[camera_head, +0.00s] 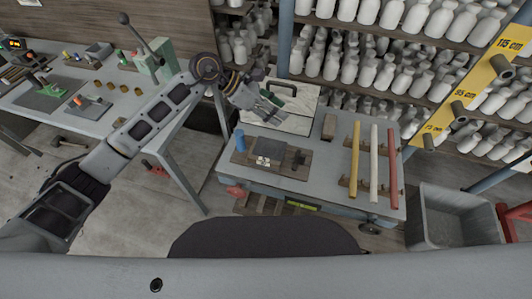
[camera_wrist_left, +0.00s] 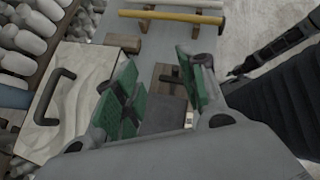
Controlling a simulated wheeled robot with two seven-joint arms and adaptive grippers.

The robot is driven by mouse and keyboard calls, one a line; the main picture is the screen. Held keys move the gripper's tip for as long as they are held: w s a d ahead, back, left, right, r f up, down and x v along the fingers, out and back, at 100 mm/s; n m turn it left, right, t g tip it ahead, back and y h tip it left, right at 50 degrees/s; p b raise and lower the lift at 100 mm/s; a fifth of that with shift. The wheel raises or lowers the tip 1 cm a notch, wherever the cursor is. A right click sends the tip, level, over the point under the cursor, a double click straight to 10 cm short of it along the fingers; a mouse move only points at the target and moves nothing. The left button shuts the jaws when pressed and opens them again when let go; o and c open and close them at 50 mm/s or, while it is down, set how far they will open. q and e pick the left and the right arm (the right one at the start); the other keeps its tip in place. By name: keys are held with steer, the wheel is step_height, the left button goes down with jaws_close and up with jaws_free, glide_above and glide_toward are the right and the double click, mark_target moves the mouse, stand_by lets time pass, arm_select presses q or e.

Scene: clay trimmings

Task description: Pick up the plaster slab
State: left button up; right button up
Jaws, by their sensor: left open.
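A pale plaster slab (camera_head: 302,104) with wavy markings and a dark handle (camera_head: 281,86) lies at the back left of the grey cart top (camera_head: 330,172). In the left wrist view the slab (camera_wrist_left: 78,98) is at the left, its dark handle (camera_wrist_left: 52,97) toward the far left side. My left gripper (camera_head: 268,108) is above the slab's front part in the head view, covering some of it. In the left wrist view its green-padded fingers (camera_wrist_left: 160,84) are apart with nothing between them. I cannot tell how high it is above the slab.
The cart also holds a blue cylinder (camera_head: 240,139), a dark plate (camera_head: 291,159) on a wooden board, a brown block (camera_head: 328,127), and yellow (camera_head: 355,150), white and red bars. Bottle shelves stand behind. A grey bin (camera_head: 425,215) stands at the right, a workbench (camera_head: 110,118) at the left.

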arm_select(q)
steer(key=s+a+f+m+g+y, duration=0.1)
steer(key=s+a+f+m+y, duration=0.2)
steer(key=a+f+m+y, duration=0.2)
steer(key=a, duration=0.3)
steer(key=shift+a+f+y, duration=0.3)
steer(key=shift+y, duration=0.1)
arm_select(e)
steer(key=shift+w+d, duration=0.15)
steer(key=shift+d, duration=0.1)
arm_select(q)
steer(key=shift+s+f, duration=0.1)
steer(key=p, duration=0.1)
glide_above(264, 160)
steer(key=a, duration=0.3)
steer(key=f, duration=0.7)
steer(key=shift+w+d, duration=0.25)
steer(key=shift+w, duration=0.1)
steer(key=shift+d+f, duration=0.15)
steer(key=shift+f, duration=0.2)
arm_select(e)
steer(key=shift+s+a+r, duration=0.2)
steer(key=shift+a+r, duration=0.4)
arm_select(q)
steer(key=shift+f, duration=0.1)
arm_select(e)
steer(key=shift+d, duration=0.25)
